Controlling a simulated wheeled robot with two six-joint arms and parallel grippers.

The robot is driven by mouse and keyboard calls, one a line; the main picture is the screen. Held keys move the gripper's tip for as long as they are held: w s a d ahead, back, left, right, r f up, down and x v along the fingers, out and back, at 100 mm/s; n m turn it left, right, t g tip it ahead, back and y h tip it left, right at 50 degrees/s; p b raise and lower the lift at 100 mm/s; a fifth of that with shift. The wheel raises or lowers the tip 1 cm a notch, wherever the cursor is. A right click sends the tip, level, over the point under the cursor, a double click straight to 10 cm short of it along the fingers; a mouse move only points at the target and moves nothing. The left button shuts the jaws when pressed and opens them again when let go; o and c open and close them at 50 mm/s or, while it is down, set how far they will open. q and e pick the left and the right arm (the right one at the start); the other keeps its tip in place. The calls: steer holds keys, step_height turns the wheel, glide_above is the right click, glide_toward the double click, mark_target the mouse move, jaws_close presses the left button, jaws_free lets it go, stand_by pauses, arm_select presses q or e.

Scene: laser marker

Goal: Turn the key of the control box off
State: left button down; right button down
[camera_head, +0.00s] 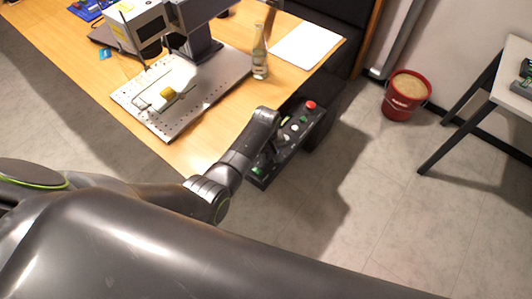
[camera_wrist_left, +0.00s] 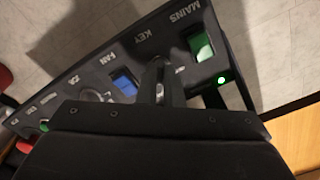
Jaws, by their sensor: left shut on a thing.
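The control box (camera_head: 303,130) is a dark panel beside the table's right edge in the head view, with a red button at its far end. My left gripper (camera_head: 280,143) reaches down onto the panel. In the wrist view its fingers (camera_wrist_left: 159,74) are shut at the key position, below the KEY label. The key is hidden between them, so its angle cannot be told.
The wooden table (camera_head: 215,120) carries the laser marker (camera_head: 145,22), its perforated plate (camera_head: 215,80), a yellow piece (camera_head: 168,93), a bottle (camera_head: 260,58) and white paper (camera_head: 307,45). A red bucket (camera_head: 404,97) stands on the floor near a side table (camera_head: 515,75). The floor between is clear.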

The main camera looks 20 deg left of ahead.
arm_select(q)
steer(key=n+p, duration=0.2)
steer(key=n, duration=0.2)
steer(key=shift+r+n, duration=0.15)
steer(key=shift+n, duration=0.15)
steer(key=n+p, duration=0.1)
steer(key=n, duration=0.3)
steer(key=n+p, duration=0.1)
steer(key=n, duration=0.3)
steer(key=shift+n+p, duration=0.3)
steer(key=shift+n, duration=1.3)
steer(key=c, duration=1.6)
jaws_free()
